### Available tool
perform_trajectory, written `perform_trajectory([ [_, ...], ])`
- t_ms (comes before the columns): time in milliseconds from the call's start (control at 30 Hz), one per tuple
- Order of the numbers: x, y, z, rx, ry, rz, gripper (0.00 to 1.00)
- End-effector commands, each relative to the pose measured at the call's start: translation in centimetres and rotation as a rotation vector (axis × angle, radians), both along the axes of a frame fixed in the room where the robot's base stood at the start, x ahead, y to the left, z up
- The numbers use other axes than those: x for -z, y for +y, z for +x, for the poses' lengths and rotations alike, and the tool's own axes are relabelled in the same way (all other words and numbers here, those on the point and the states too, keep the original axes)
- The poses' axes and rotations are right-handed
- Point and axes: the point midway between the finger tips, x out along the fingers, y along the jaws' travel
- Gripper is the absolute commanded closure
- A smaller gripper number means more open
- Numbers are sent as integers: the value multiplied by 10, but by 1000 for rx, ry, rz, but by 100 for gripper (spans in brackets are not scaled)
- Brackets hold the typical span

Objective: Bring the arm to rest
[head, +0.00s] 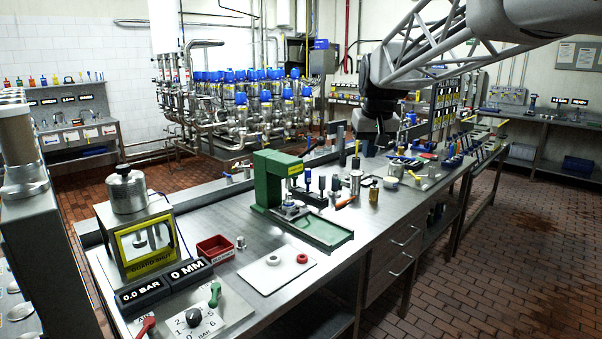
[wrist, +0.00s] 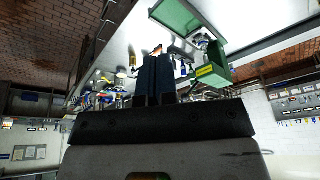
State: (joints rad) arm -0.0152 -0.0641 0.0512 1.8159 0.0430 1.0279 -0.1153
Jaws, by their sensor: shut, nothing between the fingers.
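My arm (head: 440,45) reaches in from the top right of the head view as a grey lattice link, ending in a dark wrist over the far part of the steel bench (head: 225,200). My gripper (head: 380,138) hangs down there, small and dark against the tools behind it. In the wrist view my gripper (wrist: 155,58) shows two dark fingers pressed together, with nothing between them. Whether the fingertips touch anything on the bench cannot be told.
A green press (head: 268,180) with a green tray (head: 325,232) stands mid-bench; the press also shows in the wrist view (wrist: 212,70). Small tools and an orange-handled tool (head: 345,202) lie near the gripper. A guarded yellow-framed box (head: 145,245) and red bin (head: 215,248) stand nearer.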

Motion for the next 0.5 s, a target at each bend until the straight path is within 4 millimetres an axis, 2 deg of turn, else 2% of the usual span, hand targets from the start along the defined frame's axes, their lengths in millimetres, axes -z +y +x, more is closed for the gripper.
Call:
perform_trajectory([
  [33, 2, -1, -16, 4, 2, -1, 100],
  [500, 47, -10, -148, 49, 29, -5, 100],
])
